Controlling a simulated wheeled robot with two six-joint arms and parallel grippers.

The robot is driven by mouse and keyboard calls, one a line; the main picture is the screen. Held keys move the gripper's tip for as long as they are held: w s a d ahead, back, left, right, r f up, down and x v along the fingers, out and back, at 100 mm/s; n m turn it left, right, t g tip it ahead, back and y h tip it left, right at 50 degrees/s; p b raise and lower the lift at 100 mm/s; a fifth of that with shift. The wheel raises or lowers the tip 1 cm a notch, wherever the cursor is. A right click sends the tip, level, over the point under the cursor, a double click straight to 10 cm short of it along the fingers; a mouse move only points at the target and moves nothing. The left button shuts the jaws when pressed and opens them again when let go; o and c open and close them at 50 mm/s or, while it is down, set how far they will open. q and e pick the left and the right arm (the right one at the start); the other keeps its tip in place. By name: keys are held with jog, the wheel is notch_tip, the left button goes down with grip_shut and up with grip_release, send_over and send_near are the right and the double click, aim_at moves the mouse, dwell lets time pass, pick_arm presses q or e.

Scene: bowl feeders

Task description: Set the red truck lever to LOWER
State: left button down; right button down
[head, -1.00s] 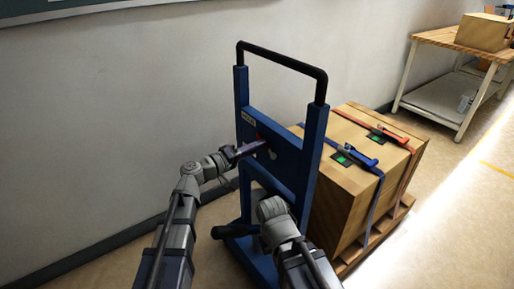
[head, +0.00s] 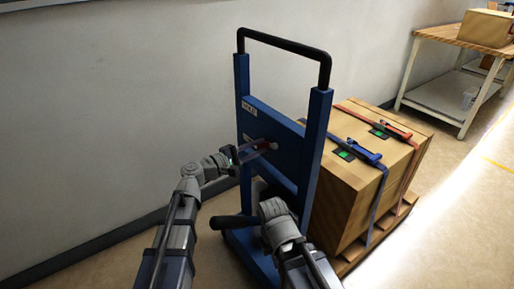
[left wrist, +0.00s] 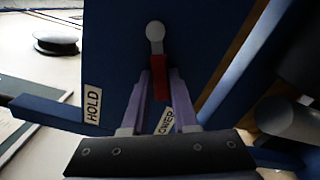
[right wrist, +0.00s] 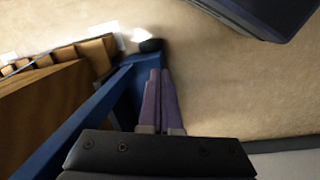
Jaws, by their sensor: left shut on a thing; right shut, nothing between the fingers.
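The red lever (left wrist: 158,75) sits on the blue plate of the truck (head: 317,130). In the left wrist view it hangs from a pale round knob (left wrist: 155,32) and points down the picture. The LOWER label (left wrist: 166,121) is just beyond its end, partly covered by a finger; the HOLD label (left wrist: 92,103) is to the left. My left gripper (left wrist: 161,78) is shut on the lever's red end, one finger on each side. It also shows in the head view (head: 257,150). My right gripper (right wrist: 161,76) is shut and empty, beside the truck's blue frame.
A strapped wooden crate (head: 345,190) stands right behind the truck. A grey wall (head: 110,110) runs along the left. A workbench (head: 437,38) stands far right.

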pick_arm(q)
jog(key=shift+s+f+n, duration=0.1)
jog(key=shift+f+n, duration=0.2)
jog(key=shift+n, duration=0.2)
dwell(0.3)
jog(key=c, duration=0.7)
grip_release()
jog(key=shift+v, duration=3.85)
